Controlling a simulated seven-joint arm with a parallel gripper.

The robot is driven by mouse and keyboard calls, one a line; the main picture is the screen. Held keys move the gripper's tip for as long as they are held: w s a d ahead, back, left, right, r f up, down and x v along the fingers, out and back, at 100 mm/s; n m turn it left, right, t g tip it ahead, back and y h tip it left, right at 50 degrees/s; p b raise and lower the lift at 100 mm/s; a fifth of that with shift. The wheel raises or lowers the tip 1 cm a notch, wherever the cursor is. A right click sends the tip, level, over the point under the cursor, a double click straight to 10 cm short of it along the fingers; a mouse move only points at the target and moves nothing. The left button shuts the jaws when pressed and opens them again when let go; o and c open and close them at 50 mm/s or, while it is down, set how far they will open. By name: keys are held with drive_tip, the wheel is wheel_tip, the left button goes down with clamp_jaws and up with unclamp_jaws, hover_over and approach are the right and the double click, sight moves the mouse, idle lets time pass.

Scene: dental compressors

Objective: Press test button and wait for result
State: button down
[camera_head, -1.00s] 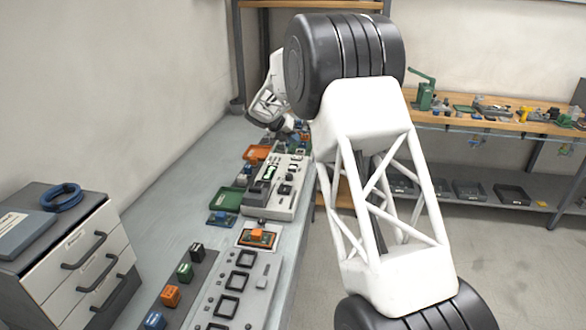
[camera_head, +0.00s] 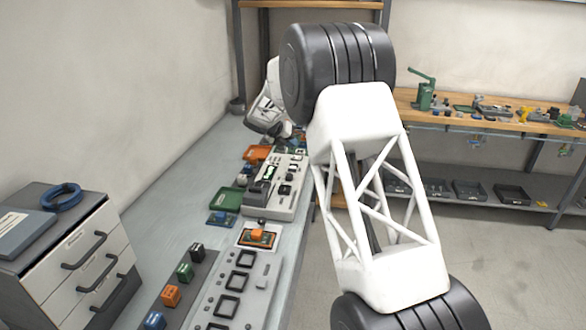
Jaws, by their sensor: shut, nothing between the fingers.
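A pale grey test unit (camera_head: 285,205) sits on the long bench, with a small green-lit display (camera_head: 269,172), a dark block on its left side and several dark controls. I cannot tell which control is the test button. My gripper (camera_head: 284,131) is beyond the unit's far end, small and partly hidden behind my arm. It looks shut, with nothing seen in it. Its fingertips are too small to tell whether they touch anything.
A green tray (camera_head: 227,200) and a blue board (camera_head: 221,218) lie left of the unit. An orange tray (camera_head: 257,153) is farther back. A panel with square frames (camera_head: 236,290) and a strip of coloured blocks (camera_head: 171,296) are nearer. Drawers (camera_head: 85,255) stand at left.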

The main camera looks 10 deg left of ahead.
sight(292, 166)
drive_tip(key=shift+f, duration=3.5)
drive_tip(key=shift+f, duration=0.95)
idle(0.6)
drive_tip(key=shift+r, duration=0.85)
drive_tip(key=shift+r, duration=0.1)
drive_tip(key=shift+r, duration=2.5)
